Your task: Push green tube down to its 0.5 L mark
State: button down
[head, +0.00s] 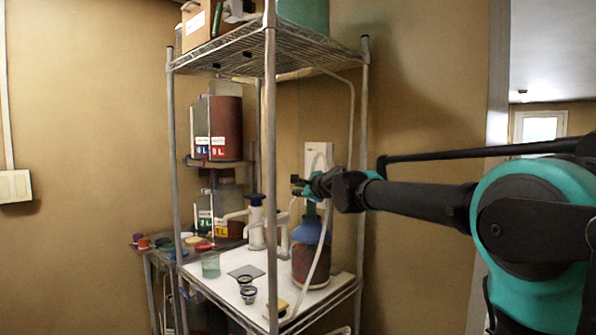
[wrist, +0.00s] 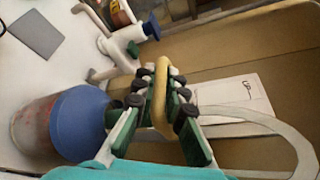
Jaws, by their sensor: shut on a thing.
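A bottle with a blue shoulder (head: 307,231) and dark red contents stands upright on the white shelf; it shows at the left in the wrist view (wrist: 78,122). My gripper (head: 305,190) is just above its neck. In the wrist view my gripper (wrist: 160,98) has its green-and-black fingers shut on a yellowish tube section (wrist: 160,100). A dark green piece shows at the bottle's neck, partly hidden by a finger. A pale hose (head: 322,262) hangs from beside my gripper down past the bottle's front. No 0.5 L mark is readable, and the tube's lower end is hidden.
A white pump dispenser (head: 257,222) stands left of the bottle. A green-tinted beaker (head: 211,266), a grey square (head: 246,271) and small dark cups (head: 247,290) are on the shelf. Shelf posts (head: 270,170) stand close in front. Labelled containers (head: 218,128) are behind at left.

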notch_tip(320, 180, down, 5)
jog(key=shift+f, duration=0.1)
dwell(0.3)
jog(key=c, duration=1.6)
grip_release()
jog(key=shift+o, duration=0.2)
jog(key=shift+s, duration=0.1)
jog(key=v, duration=1.2)
